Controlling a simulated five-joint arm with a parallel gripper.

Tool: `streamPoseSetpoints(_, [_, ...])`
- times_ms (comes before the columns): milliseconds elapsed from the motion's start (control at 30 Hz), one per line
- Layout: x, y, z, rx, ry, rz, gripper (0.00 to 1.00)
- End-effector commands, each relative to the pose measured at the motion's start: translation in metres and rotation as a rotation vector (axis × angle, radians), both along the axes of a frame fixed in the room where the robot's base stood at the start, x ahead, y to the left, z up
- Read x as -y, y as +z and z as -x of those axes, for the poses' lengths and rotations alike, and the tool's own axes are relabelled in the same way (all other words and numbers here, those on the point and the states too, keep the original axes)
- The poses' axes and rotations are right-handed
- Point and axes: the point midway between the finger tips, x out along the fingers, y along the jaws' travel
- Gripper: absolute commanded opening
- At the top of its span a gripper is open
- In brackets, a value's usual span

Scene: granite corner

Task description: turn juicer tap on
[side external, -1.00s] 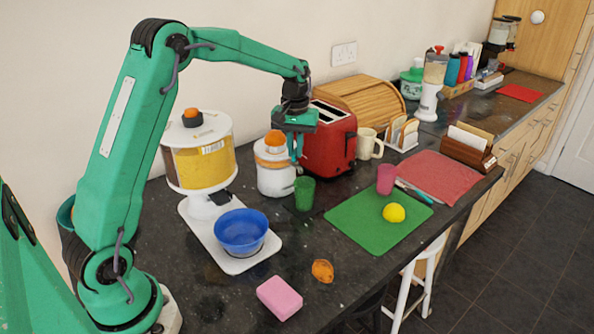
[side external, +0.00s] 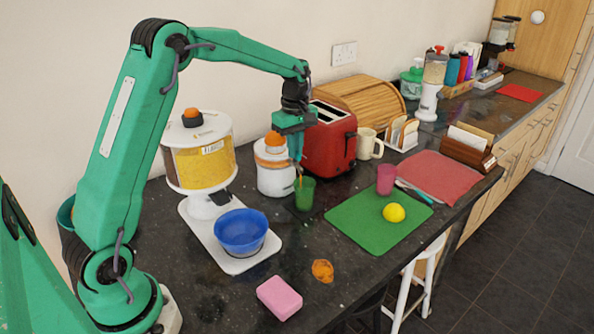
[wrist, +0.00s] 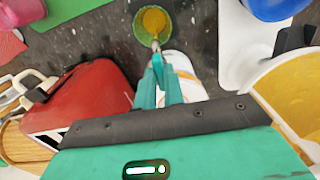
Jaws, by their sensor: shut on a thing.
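The juicer (side external: 271,182) is a white body with an orange band and an orange on top, beside the red toaster. In the wrist view it shows partly (wrist: 185,75) behind my fingers. My gripper (side external: 297,158) reaches down at its front right side, and in the wrist view (wrist: 158,62) the jaws are shut on the small tap (wrist: 155,45). The tap is mostly hidden by the fingers. A green cup (side external: 305,196) stands under the spout. A thin orange stream (side external: 300,181) runs down to it, and orange liquid (wrist: 154,20) shows inside it.
The red toaster (side external: 330,140) stands close behind my gripper. A yellow-filled dispenser (side external: 200,165) and a blue bowl (side external: 241,232) are to the left. A green board (side external: 365,225) with a lemon (side external: 393,212) and a pink cup (side external: 386,180) lie right.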

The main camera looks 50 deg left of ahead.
Motion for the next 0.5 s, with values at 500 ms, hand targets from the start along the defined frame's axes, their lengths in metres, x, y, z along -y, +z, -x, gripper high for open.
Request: streamPoseSetpoints(500, [-0.0018, 0.0012, -0.0008, 0.005, 0.076, -0.001, 0.0])
